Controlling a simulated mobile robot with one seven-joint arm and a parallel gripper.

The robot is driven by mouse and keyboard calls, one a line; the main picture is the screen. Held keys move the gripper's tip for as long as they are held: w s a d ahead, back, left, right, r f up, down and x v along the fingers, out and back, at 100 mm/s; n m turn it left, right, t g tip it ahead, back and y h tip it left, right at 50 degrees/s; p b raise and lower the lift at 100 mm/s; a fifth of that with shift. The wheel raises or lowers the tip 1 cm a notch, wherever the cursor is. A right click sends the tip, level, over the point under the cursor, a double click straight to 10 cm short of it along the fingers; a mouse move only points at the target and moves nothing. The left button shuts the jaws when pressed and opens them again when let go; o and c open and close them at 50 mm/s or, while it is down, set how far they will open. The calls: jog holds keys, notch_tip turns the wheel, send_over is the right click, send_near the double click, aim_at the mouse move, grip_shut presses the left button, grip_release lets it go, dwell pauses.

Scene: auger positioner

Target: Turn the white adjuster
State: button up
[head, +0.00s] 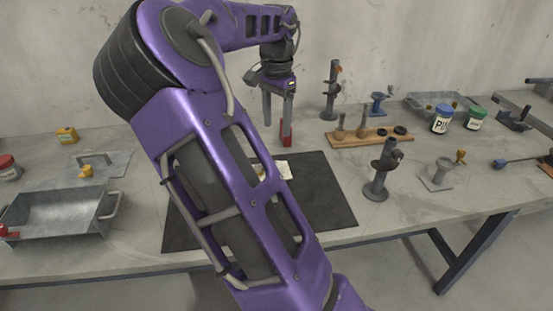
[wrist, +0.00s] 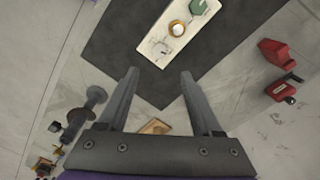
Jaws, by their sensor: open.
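A cream plate (wrist: 174,42) lies on a dark mat (wrist: 120,45), with small fittings on it. One is a round knob (wrist: 178,29) with a pale top and a brass-coloured edge, one is green (wrist: 200,7), and one is a whitish-grey piece (wrist: 162,49). I cannot tell for sure which is the white adjuster. In the head view my arm hides most of the plate (head: 283,170). My gripper (wrist: 159,74) is open with nothing between its fingers. It also shows in the head view (head: 277,125), above the table behind the mat, apart from the plate.
A red fixture (wrist: 274,53) stands near the mat. A wooden board (head: 372,139) with pegs and a dark grey stand (head: 381,172) are to the right. A metal tray (head: 55,214) and a yellow-knobbed plate (head: 100,164) are at left. The mat's right part is bare.

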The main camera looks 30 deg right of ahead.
aim_at(277, 163)
notch_tip(277, 163, down, 12)
jog(key=shift+f, duration=0.15)
dwell(0.3)
grip_shut()
